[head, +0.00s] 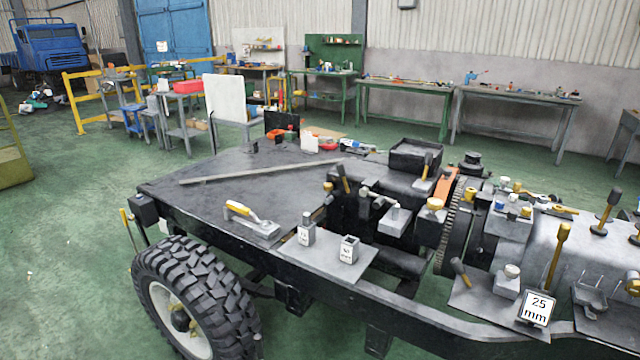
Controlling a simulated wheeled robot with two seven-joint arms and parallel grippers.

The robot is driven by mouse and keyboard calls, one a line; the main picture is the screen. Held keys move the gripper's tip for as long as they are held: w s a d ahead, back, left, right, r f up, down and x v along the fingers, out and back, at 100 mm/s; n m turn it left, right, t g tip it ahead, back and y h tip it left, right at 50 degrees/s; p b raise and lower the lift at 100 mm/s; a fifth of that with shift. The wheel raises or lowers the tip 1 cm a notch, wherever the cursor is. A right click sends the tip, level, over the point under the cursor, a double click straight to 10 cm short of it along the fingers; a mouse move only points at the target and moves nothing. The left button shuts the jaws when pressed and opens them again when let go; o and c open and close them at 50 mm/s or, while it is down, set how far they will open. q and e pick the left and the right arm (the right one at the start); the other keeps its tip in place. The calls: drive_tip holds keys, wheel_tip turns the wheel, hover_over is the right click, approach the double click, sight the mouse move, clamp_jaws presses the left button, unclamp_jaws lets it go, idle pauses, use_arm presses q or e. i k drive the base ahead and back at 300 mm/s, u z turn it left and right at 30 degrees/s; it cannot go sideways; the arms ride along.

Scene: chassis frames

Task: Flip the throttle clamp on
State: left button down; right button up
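I cannot tell for sure which part is the throttle clamp. A toggle-like clamp with a yellow grip (250,218) lies low on the flat deck at the left. Another dark-handled lever (343,180) leans over the grey blocks in the middle. Neither of my grippers shows in the head view.
The black chassis deck (190,205) carries a long grey bar (260,171). Small labelled blocks stand on a grey plate (300,262). A large tyre (195,300) is at the front left. Workbenches line the back wall.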

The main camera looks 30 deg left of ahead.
sight(341, 169)
drive_tip(key=u, duration=0.85)
drive_tip(key=i, duration=0.8)
drive_tip(key=u, duration=0.35)
